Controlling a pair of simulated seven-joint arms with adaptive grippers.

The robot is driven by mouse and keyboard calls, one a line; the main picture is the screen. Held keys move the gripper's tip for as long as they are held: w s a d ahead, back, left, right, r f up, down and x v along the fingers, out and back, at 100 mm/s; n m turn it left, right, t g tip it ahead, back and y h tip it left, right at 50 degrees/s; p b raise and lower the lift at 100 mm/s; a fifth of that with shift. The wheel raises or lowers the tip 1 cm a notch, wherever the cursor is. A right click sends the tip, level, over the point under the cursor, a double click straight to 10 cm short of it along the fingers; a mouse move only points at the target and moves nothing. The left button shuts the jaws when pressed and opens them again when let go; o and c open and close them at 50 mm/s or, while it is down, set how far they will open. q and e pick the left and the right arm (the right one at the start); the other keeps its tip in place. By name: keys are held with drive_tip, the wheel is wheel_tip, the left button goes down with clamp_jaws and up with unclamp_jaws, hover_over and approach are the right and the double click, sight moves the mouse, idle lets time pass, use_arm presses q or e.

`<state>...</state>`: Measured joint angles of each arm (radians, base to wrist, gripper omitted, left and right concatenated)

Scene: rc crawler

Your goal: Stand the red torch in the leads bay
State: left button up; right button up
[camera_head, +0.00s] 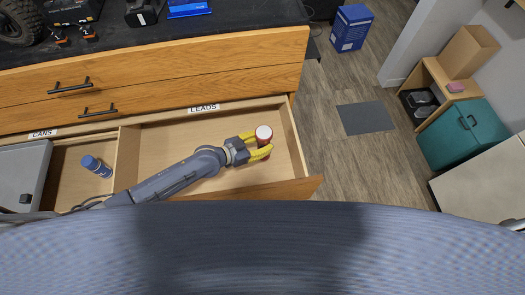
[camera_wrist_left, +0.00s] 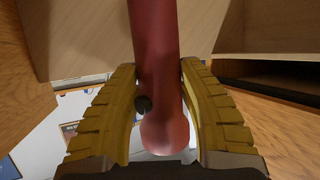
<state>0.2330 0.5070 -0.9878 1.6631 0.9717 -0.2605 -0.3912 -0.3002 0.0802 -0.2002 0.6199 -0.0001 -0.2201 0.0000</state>
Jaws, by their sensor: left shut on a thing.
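The red torch (camera_head: 264,132) is seen nearly end-on from above in the head view, with a pale round end and a red rim. In the left wrist view the torch (camera_wrist_left: 158,70) is a red cylinder with a rounded end and a small dark knob. My left gripper (camera_head: 262,145) is shut on it, with yellow ridged fingers on both sides. The torch is over the right part of the leads bay (camera_head: 185,135), the wider drawer compartment labelled LEADS. Whether its lower end touches the bay floor cannot be told. My right gripper is not in view.
A divider (camera_head: 127,157) separates the leads bay from the cans bay, where a blue can (camera_head: 97,166) stands. The worktop (camera_head: 150,42) behind holds several items. The left part of the leads bay lies under my arm.

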use_arm(q)
drive_tip(key=shift+f, duration=3.85)
drive_tip(key=shift+f, duration=0.15)
drive_tip(key=o, duration=1.3)
drive_tip(key=shift+s+a+r, duration=0.1)
drive_tip(key=shift+a+r, duration=0.05)
drive_tip(key=shift+r, duration=0.05)
drive_tip(key=shift+v, duration=1.85)
